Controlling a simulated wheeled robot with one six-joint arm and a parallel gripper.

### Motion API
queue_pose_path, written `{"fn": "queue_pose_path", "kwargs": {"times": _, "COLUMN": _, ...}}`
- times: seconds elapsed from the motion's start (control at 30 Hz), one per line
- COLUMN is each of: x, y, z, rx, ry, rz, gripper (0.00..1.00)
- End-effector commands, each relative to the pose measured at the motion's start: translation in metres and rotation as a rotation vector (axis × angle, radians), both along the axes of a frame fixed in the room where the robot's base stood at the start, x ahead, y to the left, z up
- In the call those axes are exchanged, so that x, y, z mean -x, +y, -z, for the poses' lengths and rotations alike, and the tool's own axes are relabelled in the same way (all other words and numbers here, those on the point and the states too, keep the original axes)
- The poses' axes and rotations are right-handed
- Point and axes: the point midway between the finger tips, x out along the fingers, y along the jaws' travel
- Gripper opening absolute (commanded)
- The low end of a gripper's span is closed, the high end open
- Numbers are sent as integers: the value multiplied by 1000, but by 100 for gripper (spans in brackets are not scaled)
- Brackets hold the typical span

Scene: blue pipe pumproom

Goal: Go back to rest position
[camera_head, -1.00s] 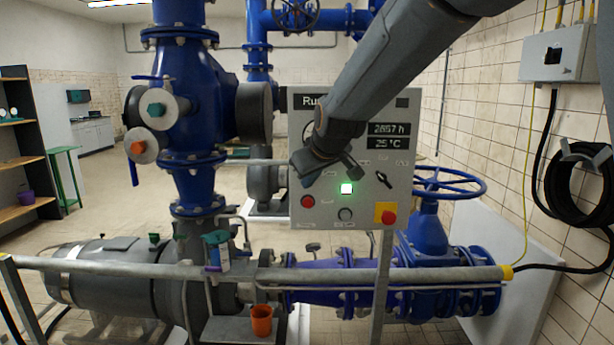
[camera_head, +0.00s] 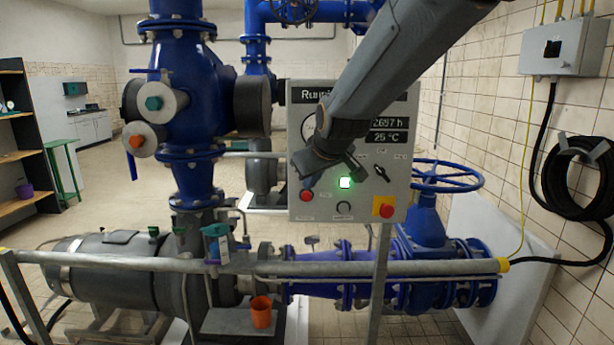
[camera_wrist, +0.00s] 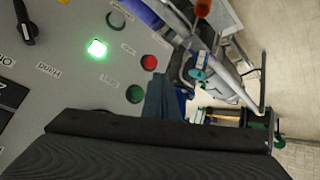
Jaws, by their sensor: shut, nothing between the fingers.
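My gripper (camera_head: 328,165) is shut and empty. It hangs at the end of my arm in front of the grey control panel (camera_head: 295,150) in the head view. It hides part of the gauge and the panel's middle left. In the wrist view the shut fingers (camera_wrist: 166,97) point toward the panel face, beside a green button (camera_wrist: 135,94). I cannot tell how wide the gap to the panel is. A lit green lamp (camera_head: 345,183), a red button (camera_head: 306,195) and a black selector (camera_head: 382,173) show on the panel.
A horizontal grey rail (camera_head: 400,267) runs in front of the pump and blue pipes. An orange cup (camera_head: 261,311) stands low behind it. A red-on-yellow stop button (camera_head: 385,208) sits at the panel's lower right. A blue handwheel valve (camera_head: 440,176) is right of the panel.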

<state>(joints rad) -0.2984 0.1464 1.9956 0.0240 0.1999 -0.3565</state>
Motion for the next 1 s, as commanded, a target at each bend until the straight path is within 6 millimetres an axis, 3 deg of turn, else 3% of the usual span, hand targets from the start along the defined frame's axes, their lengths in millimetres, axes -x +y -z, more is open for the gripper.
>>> {"fn": "queue_pose_path", "kwargs": {"times": 0.17, "x": 41, "y": -54, "z": 63, "rx": -4, "ry": 145, "rz": 113, "gripper": 0}}
{"fn": "queue_pose_path", "kwargs": {"times": 0.3, "x": 98, "y": -106, "z": 124, "rx": -16, "ry": 304, "rz": 245, "gripper": 0}}
{"fn": "queue_pose_path", "kwargs": {"times": 0.5, "x": 193, "y": -164, "z": 194, "rx": -33, "ry": 520, "rz": 434, "gripper": 0}}
{"fn": "queue_pose_path", "kwargs": {"times": 0.6, "x": 233, "y": -180, "z": 216, "rx": -40, "ry": 601, "rz": 509, "gripper": 0}}
{"fn": "queue_pose_path", "kwargs": {"times": 0.73, "x": 268, "y": -190, "z": 233, "rx": -45, "ry": 669, "rz": 571, "gripper": 0}}
{"fn": "queue_pose_path", "kwargs": {"times": 0.83, "x": 279, "y": -193, "z": 237, "rx": -48, "ry": 689, "rz": 591, "gripper": 0}}
{"fn": "queue_pose_path", "kwargs": {"times": 1.0, "x": 281, "y": -194, "z": 238, "rx": -49, "ry": 693, "rz": 595, "gripper": 0}}
